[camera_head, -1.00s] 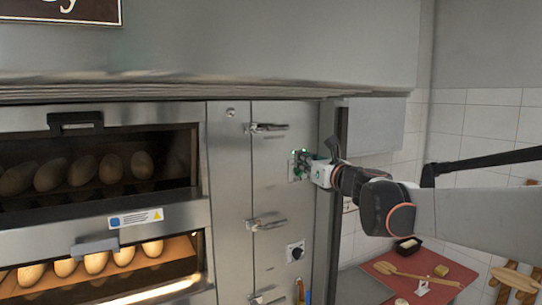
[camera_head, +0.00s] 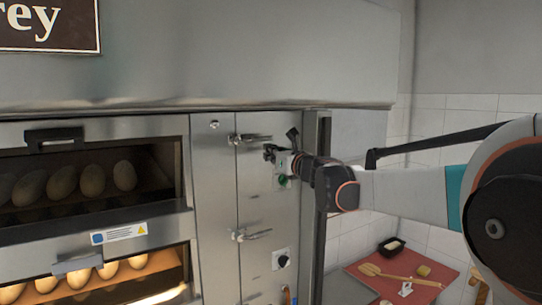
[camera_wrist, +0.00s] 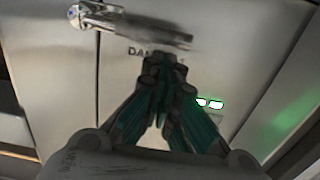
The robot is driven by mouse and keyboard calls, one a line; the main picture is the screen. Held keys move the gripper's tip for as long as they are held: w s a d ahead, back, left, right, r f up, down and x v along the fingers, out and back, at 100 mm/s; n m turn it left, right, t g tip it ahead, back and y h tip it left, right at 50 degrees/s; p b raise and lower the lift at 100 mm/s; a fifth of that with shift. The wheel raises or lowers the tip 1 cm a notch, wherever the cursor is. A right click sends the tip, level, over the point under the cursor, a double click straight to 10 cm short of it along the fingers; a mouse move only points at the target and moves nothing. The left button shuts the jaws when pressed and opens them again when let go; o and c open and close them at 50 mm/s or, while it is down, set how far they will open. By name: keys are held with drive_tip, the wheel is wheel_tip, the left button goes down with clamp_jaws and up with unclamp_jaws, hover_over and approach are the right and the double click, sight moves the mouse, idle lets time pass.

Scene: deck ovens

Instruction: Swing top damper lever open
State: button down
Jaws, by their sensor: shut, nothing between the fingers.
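The top damper lever (camera_head: 250,139) is a metal bar on the grey door panel, lying roughly level across the panel's seam. In the wrist view the lever (camera_wrist: 130,25) runs from a bright pivot at the left to a blurred end at the right, above partly hidden lettering. My gripper (camera_head: 270,152) is just below and right of the lever in the head view. In the wrist view its fingertips (camera_wrist: 165,65) are together and empty, just below the bar's right part. I cannot tell whether they touch it.
A second lever (camera_head: 251,235) and a black knob (camera_head: 283,261) are lower on the panel. A green control (camera_head: 282,181) sits beneath my gripper. Ovens with loaves are at the left. A red board (camera_head: 408,284) with wooden utensils lies at the lower right.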

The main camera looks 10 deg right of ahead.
drive_tip(key=shift+s, duration=0.15)
drive_tip(key=shift+d+r+n, duration=0.2)
drive_tip(key=shift+r+n, duration=0.35)
drive_tip(key=shift+n, duration=0.15)
wheel_tip(320, 180, up, 9)
drive_tip(key=a+n+p, duration=0.1)
drive_tip(key=n, duration=0.9)
drive_tip(key=shift+s+a, duration=0.2)
drive_tip(key=shift+a, duration=0.2)
drive_tip(key=shift+r, duration=0.1)
